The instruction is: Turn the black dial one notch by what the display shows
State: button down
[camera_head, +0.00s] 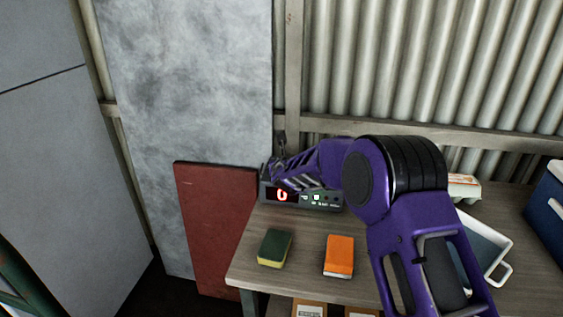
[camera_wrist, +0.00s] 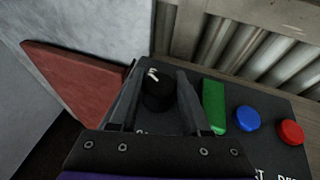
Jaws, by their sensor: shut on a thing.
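The black dial (camera_wrist: 156,92) stands on top of the dark control box and has a white pointer mark on its cap. My gripper (camera_wrist: 158,76) has one finger on each side of the dial and is shut on it. The control box (camera_head: 322,200) sits at the back left of the bench, and its front display (camera_head: 282,196) shows a red, curved, U-like sign; I cannot make out its exact shape. In the head view, my gripper (camera_head: 284,172) is over the box's left end and hides the dial.
A green switch (camera_wrist: 214,106), blue button (camera_wrist: 247,118) and red button (camera_wrist: 290,132) sit right of the dial. A white tray (camera_head: 492,250) is at right.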

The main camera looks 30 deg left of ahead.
jog(key=shift+w+d+f+n+g+y, duration=0.15)
jog(key=shift+n+g+y, duration=0.25)
jog(key=shift+n+y, duration=0.2)
jog(key=shift+y, duration=0.3)
jog(key=shift+n+g+y, duration=1.3)
jog(key=shift+n+g, duration=0.4)
jog(key=shift+n, duration=0.3)
jog(key=shift+n+g, duration=0.5)
jog(key=shift+c, duration=1.9)
grip_release()
